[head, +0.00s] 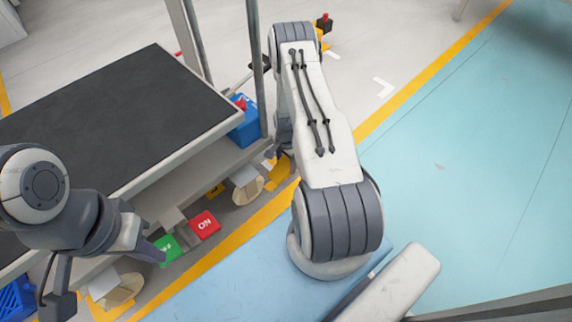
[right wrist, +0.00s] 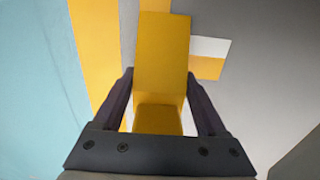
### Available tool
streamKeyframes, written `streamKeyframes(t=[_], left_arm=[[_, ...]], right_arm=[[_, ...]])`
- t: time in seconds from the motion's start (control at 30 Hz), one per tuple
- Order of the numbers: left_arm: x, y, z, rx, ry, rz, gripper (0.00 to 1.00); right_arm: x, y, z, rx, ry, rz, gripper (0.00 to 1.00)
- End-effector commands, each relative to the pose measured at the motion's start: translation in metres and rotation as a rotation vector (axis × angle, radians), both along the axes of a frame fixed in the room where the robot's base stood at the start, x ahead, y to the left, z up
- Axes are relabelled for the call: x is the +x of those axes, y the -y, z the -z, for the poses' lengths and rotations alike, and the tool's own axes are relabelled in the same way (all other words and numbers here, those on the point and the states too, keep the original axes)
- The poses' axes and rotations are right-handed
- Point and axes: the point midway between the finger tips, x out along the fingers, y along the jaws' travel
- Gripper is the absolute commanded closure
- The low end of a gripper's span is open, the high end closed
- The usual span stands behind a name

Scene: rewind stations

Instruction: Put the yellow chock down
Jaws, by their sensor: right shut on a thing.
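The yellow chock (right wrist: 162,55) is held between the two fingers of my right gripper (right wrist: 160,100) in the right wrist view. The gripper is shut on it, and the chock's long face points away from the wrist. Floor with a yellow stripe shows behind it; I cannot tell whether the chock touches the floor. In the head view, my right arm hides most of the right gripper and I cannot make out the held chock.
A cart with a dark top (head: 115,115) fills the left. Teal floor (head: 480,150) on the right is clear.

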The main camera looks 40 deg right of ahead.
Motion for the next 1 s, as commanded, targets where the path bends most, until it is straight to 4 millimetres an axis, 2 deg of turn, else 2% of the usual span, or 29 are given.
streamKeyframes(t=[0.2,0.23,0.27,0.3,0.5,0.63,1.0], left_arm=[[0.000,0.000,0.002,0.000,0.000,0.000,1.00],[0.000,0.000,0.001,0.000,0.000,0.000,1.00],[0.000,0.000,0.001,0.000,0.000,0.000,1.00],[0.000,0.000,0.001,-0.001,0.001,0.000,1.00],[0.000,0.000,0.000,-0.001,0.001,0.000,1.00],[0.000,0.000,-0.007,0.000,0.000,0.000,1.00],[0.000,0.000,-0.054,-0.001,0.001,0.000,1.00]], right_arm=[[0.000,0.000,0.003,0.000,0.000,0.000,1.00],[0.000,0.000,0.002,0.000,0.000,0.000,0.14],[0.000,0.000,0.002,0.000,0.000,0.000,0.02],[0.000,0.000,0.002,0.000,0.000,0.000,0.00],[0.000,0.000,0.001,0.000,0.000,0.000,0.00],[0.000,0.000,-0.009,0.000,0.000,0.000,0.00],[0.000,0.000,-0.087,0.000,0.000,0.000,0.00]])
